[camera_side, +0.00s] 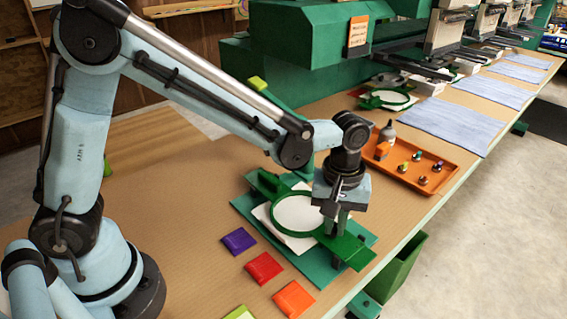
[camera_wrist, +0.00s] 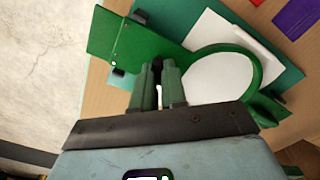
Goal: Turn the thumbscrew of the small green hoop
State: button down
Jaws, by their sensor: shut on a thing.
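The small green hoop (camera_side: 273,214) holds white cloth and lies on a teal board (camera_side: 262,237) on the table. In the wrist view the hoop (camera_wrist: 252,58) curves at the right around white cloth (camera_wrist: 215,84). My gripper (camera_side: 333,229) points down at the hoop's right edge, beside a green bracket arm. In the wrist view its fingers (camera_wrist: 158,72) are close together, shut on the thumbscrew at the hoop's edge. The thumbscrew itself is mostly hidden between the fingers.
Purple (camera_side: 239,241), red (camera_side: 264,267) and orange (camera_side: 294,299) squares lie in front of the board. An orange tray (camera_side: 446,178) with a bottle and several small spools stands right. A green machine (camera_side: 300,40) stands behind. A green bin (camera_side: 402,262) hangs below the table edge.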

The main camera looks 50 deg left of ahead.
aim_at(334, 227)
jog(key=shift+n, duration=2)
jog(key=c, duration=1.2)
grip_release()
jog(key=shift+o, duration=0.2)
jog(key=shift+r, duration=0.1)
notch_tip(334, 227, up, 12)
